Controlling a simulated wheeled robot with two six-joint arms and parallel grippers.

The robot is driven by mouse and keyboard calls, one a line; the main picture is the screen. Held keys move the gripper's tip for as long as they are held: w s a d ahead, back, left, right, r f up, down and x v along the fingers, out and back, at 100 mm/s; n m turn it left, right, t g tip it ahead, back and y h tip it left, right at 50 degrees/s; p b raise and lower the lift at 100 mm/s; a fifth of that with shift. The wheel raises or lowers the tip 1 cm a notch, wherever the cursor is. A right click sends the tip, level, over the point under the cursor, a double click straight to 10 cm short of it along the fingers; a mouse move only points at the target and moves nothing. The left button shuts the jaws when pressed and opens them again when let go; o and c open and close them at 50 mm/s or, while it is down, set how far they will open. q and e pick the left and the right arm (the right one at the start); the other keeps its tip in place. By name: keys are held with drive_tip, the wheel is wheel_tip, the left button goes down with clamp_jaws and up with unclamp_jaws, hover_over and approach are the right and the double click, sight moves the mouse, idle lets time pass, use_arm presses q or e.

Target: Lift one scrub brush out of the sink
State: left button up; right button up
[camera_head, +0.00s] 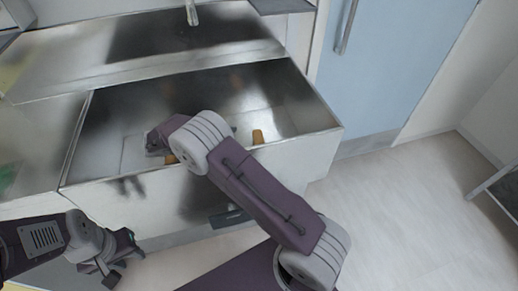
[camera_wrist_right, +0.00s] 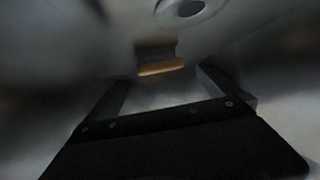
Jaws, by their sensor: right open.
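The metal sink (camera_head: 318,118) is a deep, shiny basin. A scrub brush (camera_head: 257,136) with an orange-brown body stands near its front wall, right of my right arm. Another orange-brown piece (camera_head: 170,158) shows beneath my right wrist, mostly hidden. My right gripper reaches down into the sink; its fingers are hidden in the head view. In the right wrist view the right gripper (camera_wrist_right: 163,84) is open and empty, with a brush (camera_wrist_right: 160,66) ahead, between the lines of the two fingers. My left gripper (camera_head: 112,270) is outside, low in front of the sink; its jaw opening is unclear.
A tap (camera_head: 191,12) stands above the back of the sink. The sink's front wall is close to my right arm. A drain-like ring (camera_wrist_right: 182,8) shows in the right wrist view. A blue door (camera_head: 395,60) is at right, with clear floor (camera_head: 410,210) before it.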

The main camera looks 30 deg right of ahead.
sight(257, 139)
drive_tip(key=x, duration=0.3)
drive_tip(key=shift+d+b, duration=0.2)
drive_tip(key=shift+b, duration=0.2)
drive_tip(key=x, duration=0.3)
drive_tip(key=b+x, duration=0.1)
drive_tip(key=x, duration=0.1)
drive_tip(key=shift+d, duration=0.45)
drive_tip(key=shift+r, duration=0.1)
drive_tip(key=c, duration=1.2)
wheel_tip(257, 139, up, 10)
drive_tip(key=shift+p, duration=1.15)
